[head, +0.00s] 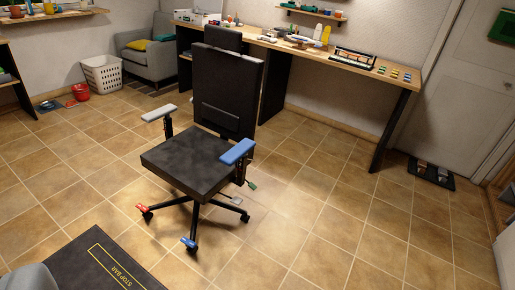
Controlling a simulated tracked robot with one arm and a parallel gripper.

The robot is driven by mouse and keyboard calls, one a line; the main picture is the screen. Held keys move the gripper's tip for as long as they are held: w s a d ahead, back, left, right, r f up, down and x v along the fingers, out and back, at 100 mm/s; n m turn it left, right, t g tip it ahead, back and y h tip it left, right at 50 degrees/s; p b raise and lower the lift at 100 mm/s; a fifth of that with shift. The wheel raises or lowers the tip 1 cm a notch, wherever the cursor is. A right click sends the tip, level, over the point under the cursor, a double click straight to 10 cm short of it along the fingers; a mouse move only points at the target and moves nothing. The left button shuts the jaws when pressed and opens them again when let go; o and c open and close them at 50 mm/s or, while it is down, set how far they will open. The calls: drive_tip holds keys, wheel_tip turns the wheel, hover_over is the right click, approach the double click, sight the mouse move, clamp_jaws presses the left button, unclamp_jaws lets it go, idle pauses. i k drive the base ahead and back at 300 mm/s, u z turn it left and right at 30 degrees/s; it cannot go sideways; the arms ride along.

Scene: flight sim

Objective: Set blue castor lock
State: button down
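A black office chair (188,160) stands upright on the tiled floor near the middle of the head view. A small blue castor lock (188,242) shows at the end of its front leg, close to the floor. A red tab (140,207) sits on the leg to its left. A blue armrest (237,151) is on the chair's right side and a grey armrest (159,112) on its left. A green-tipped lever (252,184) hangs below the seat. Whether the blue lock is set is too small to tell.
A dark mat (75,262) with a yellow outline lies at the lower left. A long desk (340,63) with several objects stands behind the chair. A white basket (102,75) and grey armchair (150,60) are at the back left.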

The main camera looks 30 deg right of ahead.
sight(185, 240)
drive_tip(key=z, duration=0.6)
drive_tip(key=i, duration=1)
drive_tip(key=u, duration=0.05)
